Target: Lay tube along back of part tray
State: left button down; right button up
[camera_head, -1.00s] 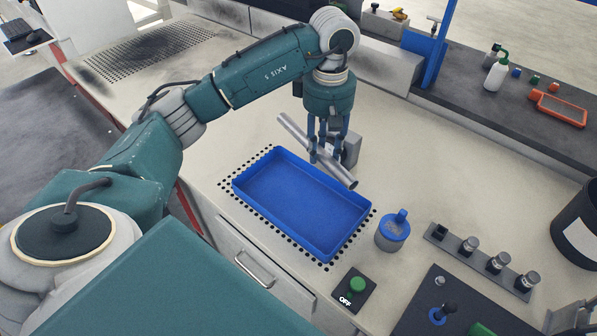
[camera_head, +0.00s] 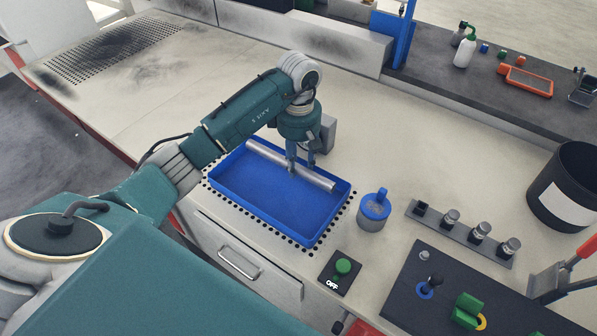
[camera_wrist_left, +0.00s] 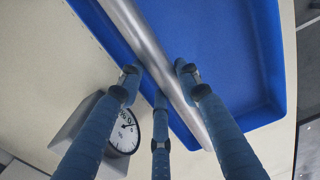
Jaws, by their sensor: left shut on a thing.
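The tube (camera_head: 262,153) is a straight silvery cylinder. It runs along the far long side of the blue part tray (camera_head: 262,200), roughly parallel to that wall. My left gripper (camera_head: 301,167) is shut on the tube towards its right part. In the left wrist view, the blue fingers of the gripper (camera_wrist_left: 160,82) sit around the tube (camera_wrist_left: 143,42), which runs just inside the wall of the tray (camera_wrist_left: 235,55). Whether the tube touches the tray floor cannot be told. The tray is otherwise empty. My right gripper is not in view.
A grey box with a dial (camera_wrist_left: 122,132) stands just behind the tray, close to my left gripper. The bench behind the canister is clear.

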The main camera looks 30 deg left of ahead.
aim_at(299, 181)
pick_arm(q)
notch_tip(299, 181, down, 4)
jog(key=shift+r, duration=0.1)
jog(key=shift+f, duration=0.25)
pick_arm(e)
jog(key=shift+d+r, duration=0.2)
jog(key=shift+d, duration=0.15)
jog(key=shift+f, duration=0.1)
pick_arm(q)
jog(key=c, duration=1.2)
grip_release()
jog(key=shift+f, duration=0.1)
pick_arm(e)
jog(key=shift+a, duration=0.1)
